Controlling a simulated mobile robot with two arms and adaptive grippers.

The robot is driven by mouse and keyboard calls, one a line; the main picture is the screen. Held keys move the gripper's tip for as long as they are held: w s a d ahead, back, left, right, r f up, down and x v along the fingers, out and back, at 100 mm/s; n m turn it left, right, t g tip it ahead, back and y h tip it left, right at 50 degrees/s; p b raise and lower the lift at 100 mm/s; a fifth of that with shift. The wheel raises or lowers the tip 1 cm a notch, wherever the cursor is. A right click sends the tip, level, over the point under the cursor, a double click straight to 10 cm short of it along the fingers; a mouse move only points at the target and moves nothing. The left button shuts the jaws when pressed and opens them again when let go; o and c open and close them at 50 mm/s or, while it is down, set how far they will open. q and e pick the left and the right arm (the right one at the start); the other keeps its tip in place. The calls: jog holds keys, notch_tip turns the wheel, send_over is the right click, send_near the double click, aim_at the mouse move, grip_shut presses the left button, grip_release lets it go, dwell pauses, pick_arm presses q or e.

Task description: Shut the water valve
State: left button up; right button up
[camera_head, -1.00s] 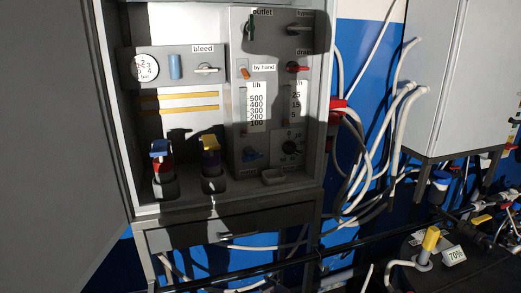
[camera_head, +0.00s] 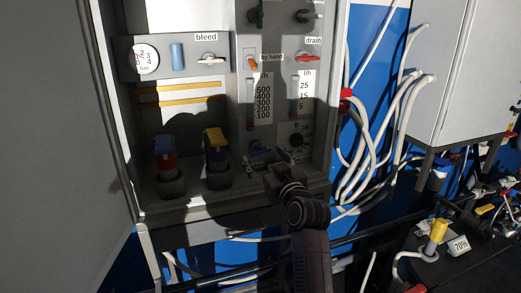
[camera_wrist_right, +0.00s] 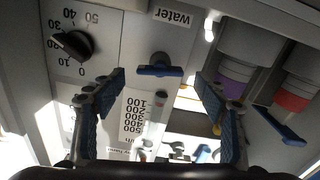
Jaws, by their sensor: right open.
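The water valve has a blue handle (camera_wrist_right: 160,71), which lies crosswise under the "water" label (camera_wrist_right: 172,17) in the right wrist view. In the head view the valve (camera_head: 259,154) is low on the grey panel and partly hidden by my right gripper (camera_head: 270,165). The right gripper (camera_wrist_right: 162,82) is open, with one finger on each side of the handle in the wrist view. Gaps show between the fingers and the handle. I cannot tell how deep the fingertips reach. My left gripper is in neither view.
A black dial (camera_head: 297,139) sits right of the valve. Two capped bottles, one red with a blue top (camera_head: 165,163) and one purple with a yellow top (camera_head: 216,150), stand to the left. The cabinet's right wall (camera_head: 328,110) is close by. White hoses (camera_head: 375,160) hang outside it.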

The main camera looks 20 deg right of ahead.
aim_at(261, 153)
jog(key=shift+w+r+p, duration=0.1)
jog(key=shift+w+p, duration=0.2)
jog(key=shift+w, duration=1.65)
